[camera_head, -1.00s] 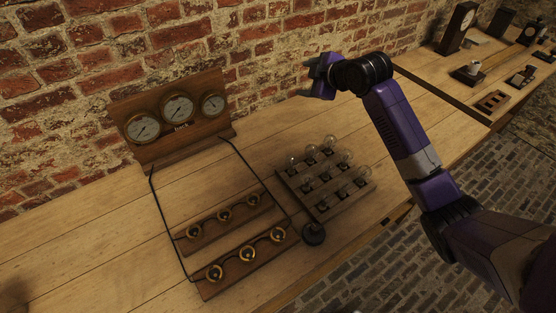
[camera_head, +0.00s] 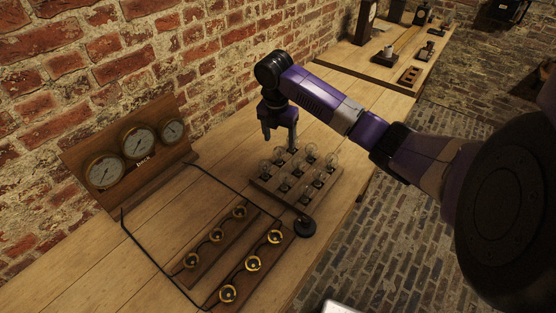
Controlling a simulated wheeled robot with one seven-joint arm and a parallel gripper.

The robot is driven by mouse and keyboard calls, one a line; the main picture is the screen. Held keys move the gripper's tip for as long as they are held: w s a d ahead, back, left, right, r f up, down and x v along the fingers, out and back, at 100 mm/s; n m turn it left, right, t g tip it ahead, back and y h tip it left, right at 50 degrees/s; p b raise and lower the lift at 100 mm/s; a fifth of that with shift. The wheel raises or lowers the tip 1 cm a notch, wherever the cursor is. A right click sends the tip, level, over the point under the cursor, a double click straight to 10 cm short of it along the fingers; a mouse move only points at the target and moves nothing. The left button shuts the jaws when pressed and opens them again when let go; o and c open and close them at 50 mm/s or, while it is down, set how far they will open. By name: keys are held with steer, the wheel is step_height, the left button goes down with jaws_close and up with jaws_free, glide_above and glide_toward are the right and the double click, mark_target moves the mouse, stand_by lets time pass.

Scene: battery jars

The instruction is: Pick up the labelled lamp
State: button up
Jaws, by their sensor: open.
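Several clear glass lamps (camera_head: 331,161) stand in rows on a wooden rack (camera_head: 270,191) on the bench. A label cannot be made out on any of them at this size, so I cannot tell which is the labelled lamp. My gripper (camera_head: 280,143) points down with its fingers apart, just above the back of the rack. Its right fingertip appears close to the back lamps; I cannot tell whether it touches one. No lamp shows between the fingers.
Left of the rack are two wooden strips with brass sockets (camera_head: 253,264), joined by black cable to a panel of three gauges (camera_head: 139,143). A round black knob (camera_head: 305,226) sits by the rack's front corner. A brick wall runs behind.

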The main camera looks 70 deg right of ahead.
mark_target(279, 147)
steer(key=shift+w+d+f+p, duration=0.1)
steer(key=shift+d+f+p, duration=0.1)
steer(key=shift+f, duration=0.7)
steer(key=shift+w+d+f+p, duration=0.1)
steer(key=shift+d+f+p, duration=0.15)
steer(key=shift+f, duration=0.65)
steer(key=shift+w+d+f+p, duration=0.1)
steer(key=shift+d+f+p, duration=0.1)
steer(key=shift+f, duration=0.7)
jaws_close()
steer(key=shift+r, duration=0.1)
